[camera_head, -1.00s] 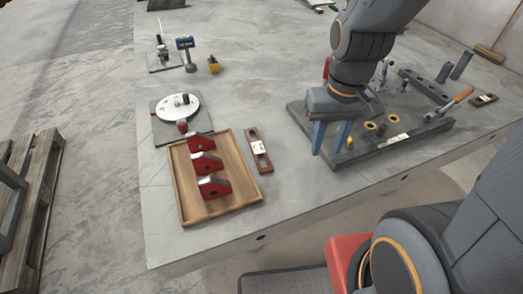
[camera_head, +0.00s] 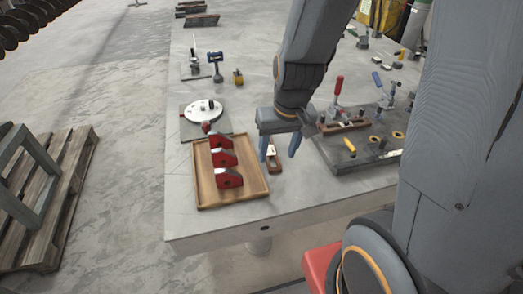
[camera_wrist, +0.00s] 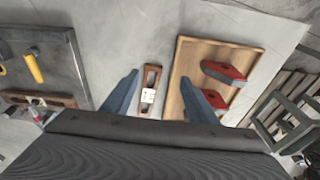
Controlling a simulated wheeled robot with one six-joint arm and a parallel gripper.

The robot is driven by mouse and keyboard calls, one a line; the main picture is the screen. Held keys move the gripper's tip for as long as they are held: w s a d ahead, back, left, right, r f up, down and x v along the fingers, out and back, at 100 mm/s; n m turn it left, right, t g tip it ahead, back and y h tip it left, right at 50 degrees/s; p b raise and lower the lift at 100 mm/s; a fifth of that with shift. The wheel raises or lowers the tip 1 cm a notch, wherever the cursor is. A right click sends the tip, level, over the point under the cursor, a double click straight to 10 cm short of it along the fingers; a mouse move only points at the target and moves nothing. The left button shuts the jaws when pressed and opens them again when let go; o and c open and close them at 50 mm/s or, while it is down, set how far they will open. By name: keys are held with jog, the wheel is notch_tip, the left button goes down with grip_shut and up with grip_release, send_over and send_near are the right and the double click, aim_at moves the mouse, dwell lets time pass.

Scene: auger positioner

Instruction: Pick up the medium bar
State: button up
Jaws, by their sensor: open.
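A narrow brown bar with a white label (camera_head: 274,164) lies on the table just right of the wooden tray; which size it is, I cannot tell. My gripper (camera_head: 279,149) is open and empty, fingers pointing down above this bar and partly hiding it in the head view. In the wrist view the bar (camera_wrist: 149,93) shows between my two separated fingers (camera_wrist: 162,92), apart from both. Another brown bar (camera_head: 343,127) sits at the dark fixture plate on the right, beside upright clamps; it also shows in the wrist view (camera_wrist: 38,99).
The wooden tray (camera_head: 204,204) holds red angled blocks close to my left finger. The dark fixture plate (camera_head: 340,163) lies to the right. A round dial plate (camera_head: 203,109) and small gauges stand behind the tray. The table's front is clear.

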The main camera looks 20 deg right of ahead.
jog(key=t+h+p, duration=0.1)
jog(key=t+p, duration=0.1)
jog(key=p, duration=0.1)
send_near(270, 150)
jog(key=s, duration=0.1)
jog(key=w+f, duration=0.1)
jog(key=f+b, duration=0.1)
jog(key=shift+w+d+f+m, duration=0.15)
jog(key=shift+d+f+m, duration=0.1)
jog(key=shift+m, duration=0.15)
jog(key=shift+a+x, duration=0.2)
jog(key=shift+x, duration=2.35)
jog(key=shift+w+r, duration=0.1)
jog(key=shift+w, duration=0.05)
jog(key=shift+c, duration=0.4)
grip_shut()
